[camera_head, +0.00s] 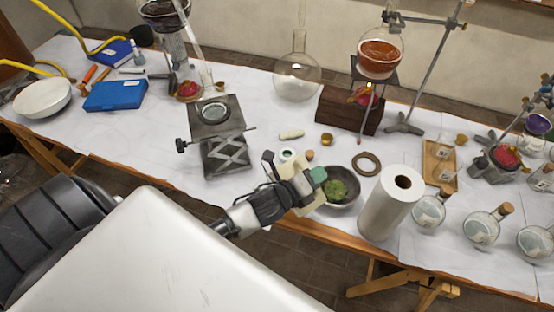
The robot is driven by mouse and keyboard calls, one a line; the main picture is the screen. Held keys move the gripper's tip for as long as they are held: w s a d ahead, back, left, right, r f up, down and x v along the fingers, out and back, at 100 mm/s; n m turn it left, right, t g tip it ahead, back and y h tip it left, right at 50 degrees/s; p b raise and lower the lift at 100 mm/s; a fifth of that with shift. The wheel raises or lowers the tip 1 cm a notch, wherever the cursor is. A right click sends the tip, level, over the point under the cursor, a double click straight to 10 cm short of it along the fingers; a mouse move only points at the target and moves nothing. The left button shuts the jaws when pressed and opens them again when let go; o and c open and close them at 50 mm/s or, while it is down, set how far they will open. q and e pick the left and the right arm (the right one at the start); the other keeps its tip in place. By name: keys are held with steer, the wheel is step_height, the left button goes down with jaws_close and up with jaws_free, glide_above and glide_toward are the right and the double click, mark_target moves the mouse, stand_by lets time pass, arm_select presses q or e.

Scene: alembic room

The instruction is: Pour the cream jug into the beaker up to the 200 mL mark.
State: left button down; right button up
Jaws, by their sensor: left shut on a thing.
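My left gripper (290,178) is over the table's front edge, shut on a cream-coloured thing (303,197) that I take to be the cream jug. The gripper covers much of it, so its mouth and contents do not show clearly. A green patch (318,174) shows at its right side, beside a dark bowl with green leaves (341,188). I cannot make out a beaker with a 200 mL mark. My right gripper is not in view.
A white paper roll (382,214) stands right of the bowl. A lab jack (225,155) holding a round glass dish (213,111) stands back left. A round flask (297,78) and stoppered flasks (481,230) are also on the table.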

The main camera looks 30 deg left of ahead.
arm_select(q)
steer(key=shift+w+a+r+p, duration=0.15)
steer(key=shift+a+r+p, duration=0.2)
steer(key=shift+r+p, duration=0.2)
stand_by(0.4)
steer(key=shift+f, duration=0.1)
